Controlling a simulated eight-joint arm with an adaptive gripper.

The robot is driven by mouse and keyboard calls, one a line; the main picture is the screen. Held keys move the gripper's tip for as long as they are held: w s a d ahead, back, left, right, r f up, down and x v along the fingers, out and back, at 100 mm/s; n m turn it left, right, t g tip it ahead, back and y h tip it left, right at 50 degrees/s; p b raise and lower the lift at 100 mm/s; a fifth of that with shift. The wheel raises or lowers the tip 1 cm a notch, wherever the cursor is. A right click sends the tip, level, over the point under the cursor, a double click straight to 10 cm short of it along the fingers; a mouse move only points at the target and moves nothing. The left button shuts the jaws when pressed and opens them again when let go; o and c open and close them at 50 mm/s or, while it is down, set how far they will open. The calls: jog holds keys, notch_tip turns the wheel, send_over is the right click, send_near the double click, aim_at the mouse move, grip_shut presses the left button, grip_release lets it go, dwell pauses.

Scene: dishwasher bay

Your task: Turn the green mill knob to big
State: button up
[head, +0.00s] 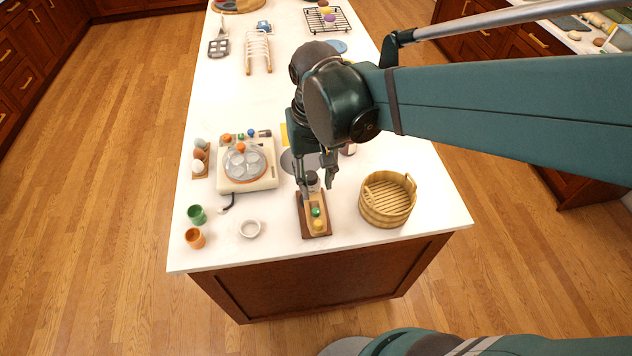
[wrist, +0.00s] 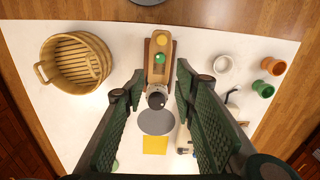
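The mill (head: 304,222) is a wooden stand on a dark brown base near the counter's front edge. Its green knob (head: 316,211) sits behind a yellow knob (head: 318,224). In the wrist view, the green knob (wrist: 159,58) lies just beyond my fingertips, with the yellow knob (wrist: 161,41) above it. A dark grey round part (wrist: 156,98) of the mill shows between the fingers. My gripper (head: 317,184) is over the mill's rear part, pointing down. Its fingers (wrist: 160,82) are spread apart, with nothing held. I cannot make out size marks or the knob's setting.
A wooden basket (head: 387,214) stands close right of the mill. A small white bowl (head: 250,229), orange cup (head: 195,238) and green cup (head: 197,215) stand left. A cream appliance with a clear lid (head: 246,163) is behind them. A grey disc (wrist: 156,122) and yellow square (wrist: 155,145) lie behind the mill.

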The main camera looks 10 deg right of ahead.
aim_at(316, 210)
jog(key=shift+f+m+p, duration=2.05)
jog(key=shift+m+p, duration=0.15)
jog(key=shift+f, duration=0.2)
jog(key=shift+f, duration=3.75)
jog(key=shift+b, duration=0.3)
jog(key=c, duration=0.9)
